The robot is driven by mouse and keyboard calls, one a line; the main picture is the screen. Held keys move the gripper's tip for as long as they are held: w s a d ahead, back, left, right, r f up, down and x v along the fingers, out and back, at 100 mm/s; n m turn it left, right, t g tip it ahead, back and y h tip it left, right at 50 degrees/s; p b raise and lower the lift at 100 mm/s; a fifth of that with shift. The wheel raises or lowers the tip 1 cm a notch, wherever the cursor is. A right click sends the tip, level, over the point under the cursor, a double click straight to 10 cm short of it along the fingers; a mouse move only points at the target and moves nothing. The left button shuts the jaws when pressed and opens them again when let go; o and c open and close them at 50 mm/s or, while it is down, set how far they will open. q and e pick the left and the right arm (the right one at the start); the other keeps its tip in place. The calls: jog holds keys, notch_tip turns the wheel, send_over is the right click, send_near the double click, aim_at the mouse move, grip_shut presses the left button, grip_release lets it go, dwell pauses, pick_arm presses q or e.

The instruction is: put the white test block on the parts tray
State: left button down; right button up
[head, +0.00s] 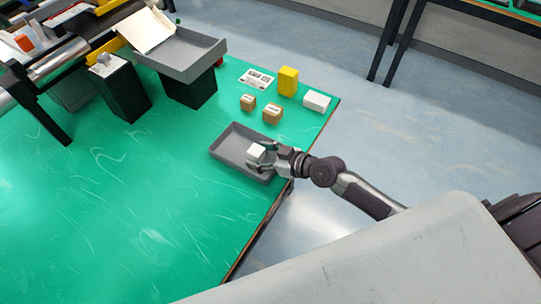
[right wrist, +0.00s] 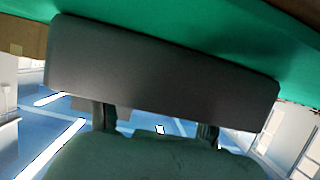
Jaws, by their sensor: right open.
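The parts tray (head: 226,158) is a shallow dark grey tray near the right edge of the green table. A small white block (head: 256,152), which looks like the white test block, shows at the tray's right part, by the fingers of my right gripper (head: 262,158). My right gripper is open, with its fingers beside the block; whether they touch it I cannot tell. The block seems to be in the tray, but its underside is hidden. In the right wrist view a dark grey wall, likely the tray (right wrist: 160,65), fills the middle, and the block cannot be made out. My left gripper is not in view.
Two small brown boxes (head: 272,114), a yellow block (head: 288,81), a white box (head: 316,101) and a printed card (head: 257,79) stand beyond the tray. A conveyor (head: 58,62) and a larger grey tray (head: 190,68) are at the upper left. The table's left front is clear.

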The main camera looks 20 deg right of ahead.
jog(key=b+v, duration=0.2)
jog(key=v, duration=1)
jog(key=shift+a, duration=0.1)
